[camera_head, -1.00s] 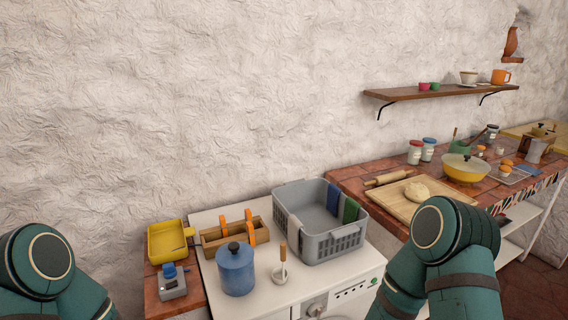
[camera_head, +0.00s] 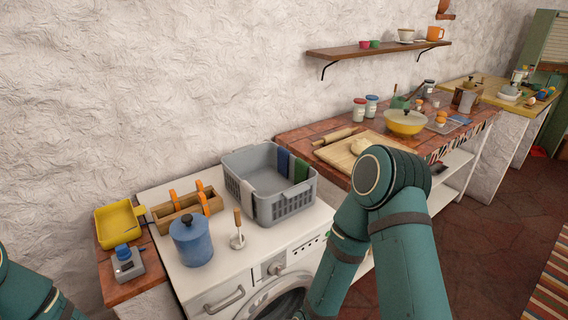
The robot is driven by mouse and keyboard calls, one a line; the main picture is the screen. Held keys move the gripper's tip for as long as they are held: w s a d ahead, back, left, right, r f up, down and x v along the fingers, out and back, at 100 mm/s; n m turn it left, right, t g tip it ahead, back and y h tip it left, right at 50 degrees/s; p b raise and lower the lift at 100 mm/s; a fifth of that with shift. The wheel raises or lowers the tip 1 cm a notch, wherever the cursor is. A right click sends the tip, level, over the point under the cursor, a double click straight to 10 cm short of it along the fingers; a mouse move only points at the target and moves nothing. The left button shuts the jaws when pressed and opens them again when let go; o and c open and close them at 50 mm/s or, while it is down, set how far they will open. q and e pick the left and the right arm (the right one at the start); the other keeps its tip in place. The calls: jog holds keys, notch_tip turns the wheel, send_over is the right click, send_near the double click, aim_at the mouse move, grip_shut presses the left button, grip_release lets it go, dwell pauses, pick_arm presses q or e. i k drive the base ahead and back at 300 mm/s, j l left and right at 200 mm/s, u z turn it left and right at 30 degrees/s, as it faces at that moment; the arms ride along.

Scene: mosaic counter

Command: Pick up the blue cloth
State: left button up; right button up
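The basket stands on top of a white washing machine (camera_head: 225,254). My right arm comes in at the lower middle, in front of the counter, and my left arm shows only at the lower left corner. Neither gripper is in the picture, and neither arm touches the basket.
A blue canister (camera_head: 191,241), a wooden-handled tool on a stand (camera_head: 238,232) and a wooden caddy (camera_head: 187,208) stand left of the basket. A yellow tray (camera_head: 120,224) is farther left. A cutting board (camera_head: 347,156) with dough lies on the brick counter to the right. Open floor lies at right.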

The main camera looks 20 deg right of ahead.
aim_at(282, 153)
jog(key=l+u, duration=0.15)
jog(key=u, duration=0.2)
jog(key=l+u, duration=0.15)
jog(key=u, duration=0.25)
jog(key=k+l+u, duration=0.1)
jog(key=l+u, duration=0.15)
jog(key=l, duration=0.25)
jog(key=k+l+u, duration=0.1)
jog(key=l+u, duration=0.15)
jog(key=l, duration=0.2)
jog(key=k+l, duration=0.1)
jog(key=l, duration=0.2)
jog(key=k+l+u, duration=0.1)
jog(key=l, duration=0.25)
jog(key=k+l, duration=0.1)
jog(key=l, duration=0.2)
jog(key=u, duration=0.05)
